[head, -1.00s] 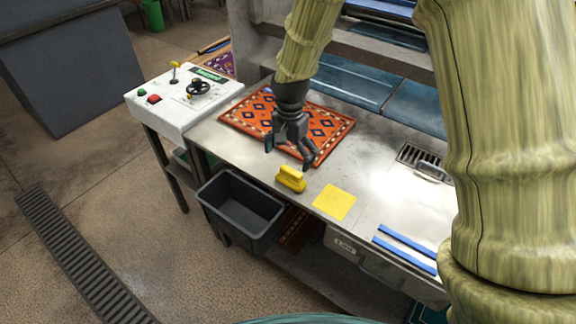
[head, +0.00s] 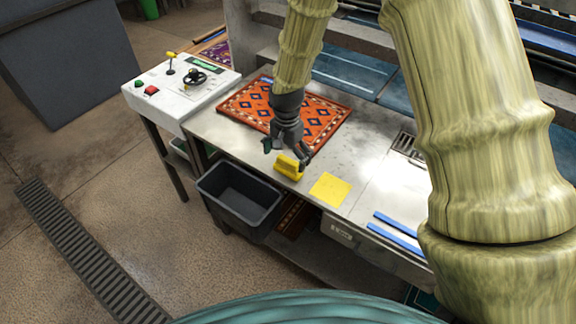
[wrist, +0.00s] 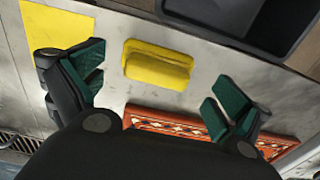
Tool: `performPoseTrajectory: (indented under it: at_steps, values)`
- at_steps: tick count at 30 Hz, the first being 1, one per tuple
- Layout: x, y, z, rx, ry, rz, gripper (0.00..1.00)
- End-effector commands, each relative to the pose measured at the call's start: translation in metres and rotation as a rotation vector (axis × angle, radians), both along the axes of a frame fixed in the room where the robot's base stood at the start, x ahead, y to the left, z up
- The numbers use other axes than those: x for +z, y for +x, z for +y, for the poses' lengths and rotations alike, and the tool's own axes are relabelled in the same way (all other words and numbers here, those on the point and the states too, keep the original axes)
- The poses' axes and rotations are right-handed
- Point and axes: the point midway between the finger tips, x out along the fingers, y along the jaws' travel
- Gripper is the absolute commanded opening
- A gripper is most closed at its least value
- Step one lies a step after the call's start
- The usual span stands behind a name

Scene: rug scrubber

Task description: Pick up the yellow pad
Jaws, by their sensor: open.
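A yellow block with a raised grip along its top (head: 288,167) lies on the steel table near its front edge. It also shows in the wrist view (wrist: 158,64), in the gap ahead of the fingers. A flat yellow square (head: 330,189) lies to its right in the head view; in the wrist view the square (wrist: 45,35) is at the upper left, partly hidden by a finger. My gripper (head: 285,153) is open and empty, just above the yellow block, and hides part of its top in the head view. The green finger pads (wrist: 155,85) stand wide apart.
A patterned orange rug (head: 315,122) lies behind the block. A dark open bin (head: 238,190) is below the table's front edge. Blue strips (head: 397,230) and a drain grate (head: 405,144) are to the right. A control box (head: 180,88) stands left.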

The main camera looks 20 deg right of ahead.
Motion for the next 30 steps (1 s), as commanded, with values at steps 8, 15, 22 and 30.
performPoseTrajectory:
  at_steps: [8,15,22,30]
  values:
    - [-0.024,-0.001,-0.002,0.001,0.000,0.002,1.00]
    - [-0.038,-0.001,-0.002,0.001,0.000,0.000,1.00]
    - [-0.039,-0.001,-0.002,0.001,0.000,0.000,1.00]
    - [-0.039,-0.001,-0.002,0.001,0.000,0.000,0.63]
